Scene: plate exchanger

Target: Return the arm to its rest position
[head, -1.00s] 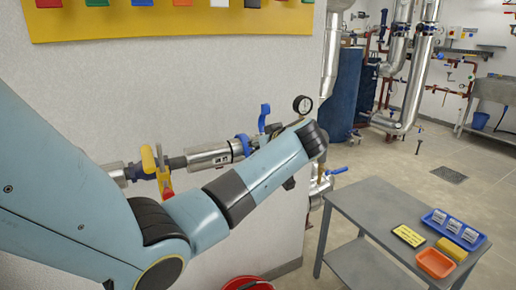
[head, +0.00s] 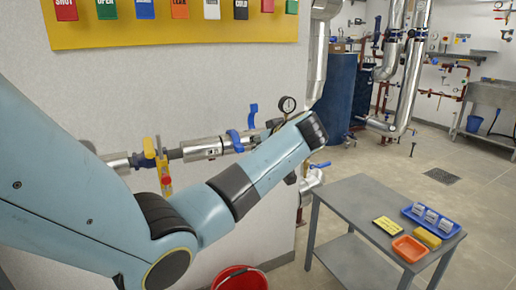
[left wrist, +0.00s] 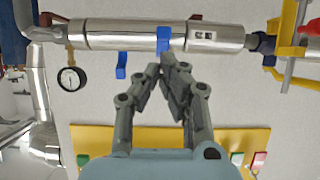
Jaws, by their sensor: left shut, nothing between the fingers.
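My left arm comes in from the left in the head view and reaches across in front of the wall pipe (head: 200,149). My left gripper (left wrist: 167,72) shows clearly in the left wrist view, its fingers together at the tips with nothing between them. Its tips appear just below the pipe and blue clamp or handle (left wrist: 163,40) in that picture; I cannot tell whether they touch. In the head view the fingers are mostly hidden by the arm. My right gripper is not in view.
A yellow valve handle with a red tag (head: 166,182) and a gauge (head: 287,104) are close to the arm. A red bucket (head: 240,279) stands below. A grey table (head: 340,205) with a blue tray (head: 406,209) and orange bin is at right. Open floor lies beyond.

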